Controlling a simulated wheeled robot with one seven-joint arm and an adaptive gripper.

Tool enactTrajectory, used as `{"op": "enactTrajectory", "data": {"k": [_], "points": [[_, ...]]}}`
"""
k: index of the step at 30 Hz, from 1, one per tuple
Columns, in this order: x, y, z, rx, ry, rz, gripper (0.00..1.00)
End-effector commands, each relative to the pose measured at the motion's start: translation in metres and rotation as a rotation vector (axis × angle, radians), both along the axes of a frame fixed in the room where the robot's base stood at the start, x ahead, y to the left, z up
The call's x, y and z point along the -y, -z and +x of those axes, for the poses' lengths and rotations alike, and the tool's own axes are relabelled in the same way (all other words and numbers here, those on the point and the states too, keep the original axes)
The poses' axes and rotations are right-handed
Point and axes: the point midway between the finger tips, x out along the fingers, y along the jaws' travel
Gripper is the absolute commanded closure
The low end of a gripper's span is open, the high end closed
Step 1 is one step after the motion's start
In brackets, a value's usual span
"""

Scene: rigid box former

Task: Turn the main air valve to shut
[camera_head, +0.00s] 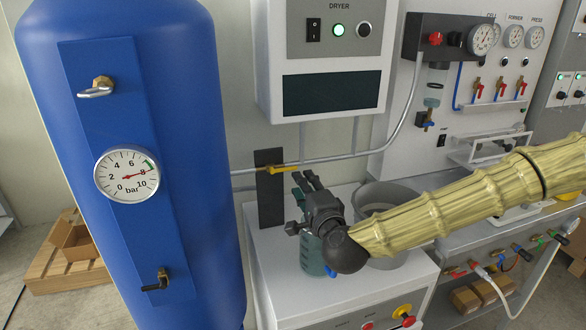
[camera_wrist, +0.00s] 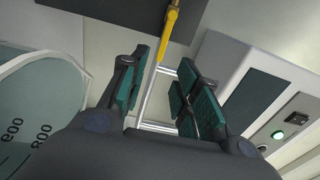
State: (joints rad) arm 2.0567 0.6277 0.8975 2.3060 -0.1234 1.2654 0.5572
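The valve with a yellow lever (camera_head: 284,168) sits on the metal pipe in front of a black plate. Its lever lies roughly along the pipe. In the wrist view the yellow lever (camera_wrist: 171,22) shows at the top, beyond the fingertips. My gripper (camera_head: 308,182) is below and to the right of the valve, with its fingers pointing up toward it. In the wrist view my gripper (camera_wrist: 170,75) is open, with a clear gap between its green-padded fingers and nothing held. The lever is apart from the fingers.
A graduated jug (camera_head: 312,256) stands behind and below my gripper, beside a grey bucket (camera_head: 385,196) on the white cabinet (camera_head: 290,293). The dryer box (camera_head: 320,92) hangs above. The blue tank (camera_head: 205,130) stands left; its gauge (camera_head: 127,174) reads near 8 bar.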

Motion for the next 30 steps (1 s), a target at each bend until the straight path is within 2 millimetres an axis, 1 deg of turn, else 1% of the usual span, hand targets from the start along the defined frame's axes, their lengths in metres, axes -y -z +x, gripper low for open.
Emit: {"op": "enactTrajectory", "data": {"k": [1,9,15,21,30], "points": [[-0.002,-0.002,0.008,0.001,0.001,0.0,0.69],[-0.016,-0.001,0.049,0.0,0.0,-0.001,0.69],[-0.024,-0.001,0.074,-0.001,0.0,0.0,0.69],[-0.029,0.0,0.086,-0.001,-0.002,0.0,0.69],[-0.029,0.0,0.088,-0.001,-0.001,0.0,0.69]]}}
